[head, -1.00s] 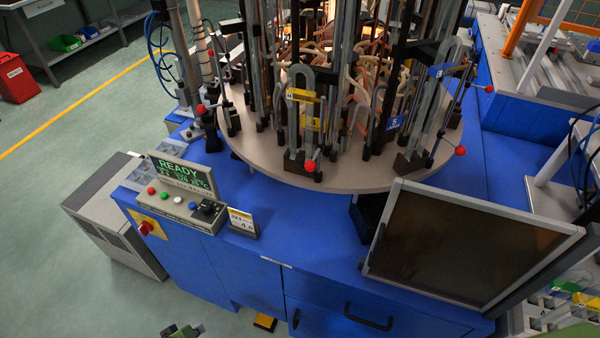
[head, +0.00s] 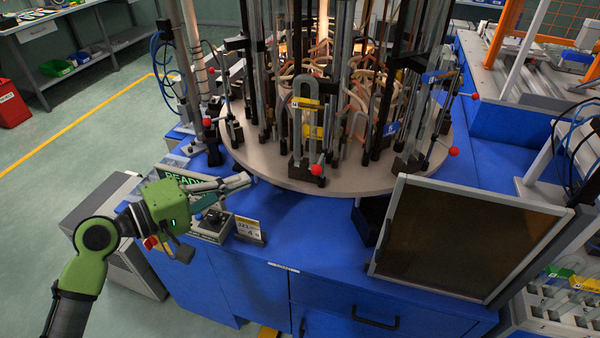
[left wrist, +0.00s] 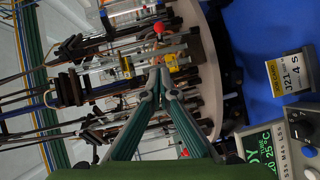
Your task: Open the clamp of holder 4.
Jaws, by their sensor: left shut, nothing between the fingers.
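A round tray (head: 275,176) carries several upright holders. The front holder (head: 304,140) has a yellow label (head: 306,103) whose number I cannot read clearly, and a clamp lever with a red ball (head: 316,169) low at its front. A red ball (left wrist: 158,28) also shows in the left wrist view, beyond my fingertips. My left gripper (head: 246,180) is shut and empty, pointing right at the tray's front-left edge, apart from the front holder's ball. Its fingers meet in the left wrist view (left wrist: 158,76). Whether the clamp is open cannot be told. My right gripper is not in view.
Under my left arm stands a control panel (head: 207,232), partly hidden, with a small sign (head: 249,230) beside it. A dark framed screen (head: 465,240) stands at the front right. More red-ball levers (head: 454,151) stick out at the tray's right. The blue top (head: 310,225) before the tray is clear.

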